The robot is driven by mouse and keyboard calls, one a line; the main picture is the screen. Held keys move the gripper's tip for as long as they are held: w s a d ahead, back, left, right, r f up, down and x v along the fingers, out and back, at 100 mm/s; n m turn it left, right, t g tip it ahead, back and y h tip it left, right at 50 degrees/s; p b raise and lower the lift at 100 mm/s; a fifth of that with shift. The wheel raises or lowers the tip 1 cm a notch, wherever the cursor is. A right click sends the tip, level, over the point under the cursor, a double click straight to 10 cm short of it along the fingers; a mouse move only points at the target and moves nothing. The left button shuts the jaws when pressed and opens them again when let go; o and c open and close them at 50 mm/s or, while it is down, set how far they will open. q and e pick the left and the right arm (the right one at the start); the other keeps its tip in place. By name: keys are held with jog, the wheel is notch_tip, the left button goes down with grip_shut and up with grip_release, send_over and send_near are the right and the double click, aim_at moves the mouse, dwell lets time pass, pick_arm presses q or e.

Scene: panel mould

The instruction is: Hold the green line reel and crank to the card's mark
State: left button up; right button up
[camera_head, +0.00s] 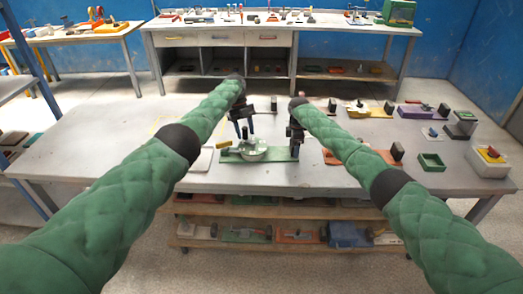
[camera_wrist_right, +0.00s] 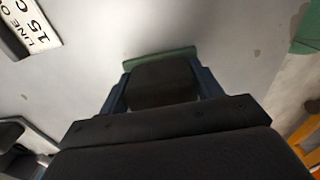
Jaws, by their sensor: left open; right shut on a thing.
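The green line reel (camera_head: 230,157) is a green base with a pale round drum and an upright dark crank knob, near the table's front edge. My right gripper (camera_head: 295,150) is shut on the dark block at the base's right end. In the right wrist view, its blue fingers flank this dark block (camera_wrist_right: 162,82), with the green base's edge (camera_wrist_right: 160,57) beyond. My left gripper (camera_head: 242,126) is open, pointing down just above the reel by the knob; contact cannot be told. A white card (camera_wrist_right: 30,25) reads "LINE O…" and "15 C…", partly cut off.
An orange-based device (camera_head: 390,157) lies right of the reel, partly behind my right arm. A green tray (camera_head: 431,162) and a white box (camera_head: 488,163) stand further right. The table (camera_head: 100,150) is clear at left.

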pick_arm(q)
notch_tip(320, 180, up, 9)
jog(key=shift+r, duration=0.1)
dwell(0.3)
dwell(0.4)
pick_arm(e)
jog(key=o, duration=1.4)
jog(key=shift+c, duration=0.2)
jog(key=shift+r, duration=0.1)
